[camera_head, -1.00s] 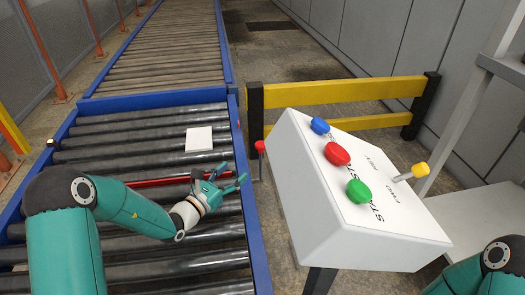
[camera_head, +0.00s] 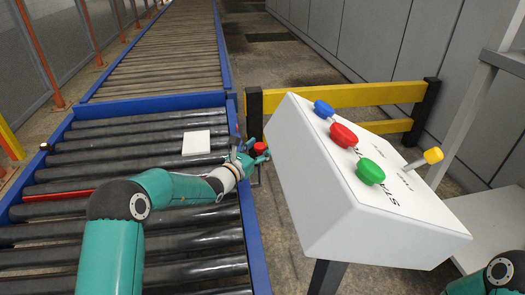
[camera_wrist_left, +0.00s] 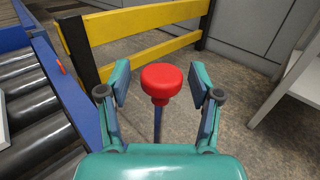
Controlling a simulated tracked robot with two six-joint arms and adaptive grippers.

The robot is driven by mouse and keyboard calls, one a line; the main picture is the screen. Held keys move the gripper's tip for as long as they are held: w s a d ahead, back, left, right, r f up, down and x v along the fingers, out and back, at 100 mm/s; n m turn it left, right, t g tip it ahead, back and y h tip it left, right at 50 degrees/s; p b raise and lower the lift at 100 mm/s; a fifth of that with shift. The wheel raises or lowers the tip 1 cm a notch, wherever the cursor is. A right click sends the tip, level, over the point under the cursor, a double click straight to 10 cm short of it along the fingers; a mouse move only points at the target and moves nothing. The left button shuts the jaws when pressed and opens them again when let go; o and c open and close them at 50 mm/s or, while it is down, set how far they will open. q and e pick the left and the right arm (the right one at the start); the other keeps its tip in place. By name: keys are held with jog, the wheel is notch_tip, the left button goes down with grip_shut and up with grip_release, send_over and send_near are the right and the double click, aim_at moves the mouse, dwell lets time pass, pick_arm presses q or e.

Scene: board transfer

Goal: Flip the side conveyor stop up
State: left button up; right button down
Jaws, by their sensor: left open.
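The red-knobbed lever (camera_head: 259,148) of the side conveyor stop stands beside the conveyor's right blue rail. In the left wrist view its red knob (camera_wrist_left: 162,78) tops a thin dark rod. My left gripper (camera_head: 254,152) is at the knob, with its fingers spread. In the left wrist view the open fingers (camera_wrist_left: 160,88) lie on either side of the knob, with gaps between. A red bar (camera_head: 55,195) lies low across the rollers; my left arm hides its right part. My right gripper is out of view.
A flat white board (camera_head: 196,142) lies on the rollers (camera_head: 100,160) beyond my left arm. A white control console (camera_head: 320,190) with blue, red and green buttons and a yellow-tipped lever stands close right of the knob. A yellow barrier (camera_head: 350,95) stands behind.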

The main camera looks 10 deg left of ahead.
pick_arm(q)
grip_shut()
dwell(0.4)
jog(key=shift+w+r, duration=0.1)
jog(key=shift+r, duration=0.05)
